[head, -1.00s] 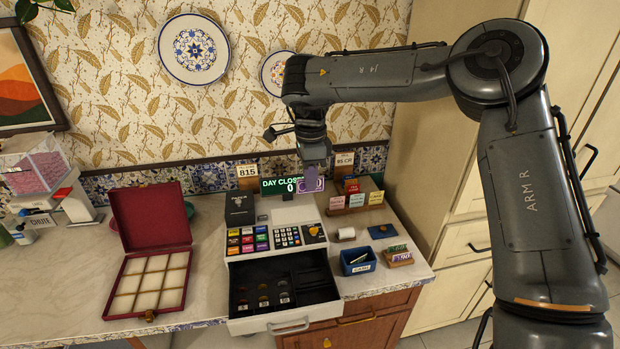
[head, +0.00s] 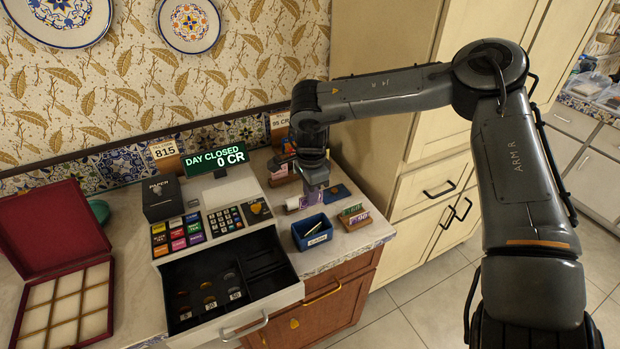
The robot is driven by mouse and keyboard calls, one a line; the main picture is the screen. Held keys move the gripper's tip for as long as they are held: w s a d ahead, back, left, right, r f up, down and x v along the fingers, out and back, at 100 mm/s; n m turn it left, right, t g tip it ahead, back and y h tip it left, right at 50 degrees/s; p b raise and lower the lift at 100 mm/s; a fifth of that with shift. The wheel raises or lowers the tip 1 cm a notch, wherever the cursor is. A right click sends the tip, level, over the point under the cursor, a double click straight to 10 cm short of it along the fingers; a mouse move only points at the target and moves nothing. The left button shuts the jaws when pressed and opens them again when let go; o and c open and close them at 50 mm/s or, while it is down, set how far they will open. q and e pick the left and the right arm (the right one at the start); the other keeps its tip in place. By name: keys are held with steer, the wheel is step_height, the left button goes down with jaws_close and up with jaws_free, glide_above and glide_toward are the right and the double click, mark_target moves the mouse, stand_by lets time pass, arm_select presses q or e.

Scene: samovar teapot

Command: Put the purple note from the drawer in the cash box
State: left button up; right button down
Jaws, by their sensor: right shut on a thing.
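My right gripper (head: 314,180) is shut on the purple note (head: 313,195), which hangs below the fingers. The gripper is above the counter, just behind a small open blue box (head: 296,238) that has a label on its front and a pale item inside. The note looks above the box's rear; its exact height over the box is hard to tell. The drawer (head: 262,300) of the cash register is pulled open, with coins in its front-left part and dark empty-looking compartments at the right. My left gripper is not in view.
A red case (head: 35,240) with pale compartments lies open at left. A wooden holder with cards (head: 355,217) stands right of the blue box. A white roll (head: 291,204) and a dark blue pad (head: 337,193) lie behind it. The register display (head: 215,160) reads "DAY CLOSED".

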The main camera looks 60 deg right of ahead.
step_height(320, 180, down, 7)
steer(key=b, duration=0.5)
stand_by(0.3)
steer(key=shift+s+r, duration=0.1)
stand_by(0.7)
steer(key=shift+p, duration=0.3)
stand_by(0.5)
steer(key=c, duration=0.8)
jaws_free()
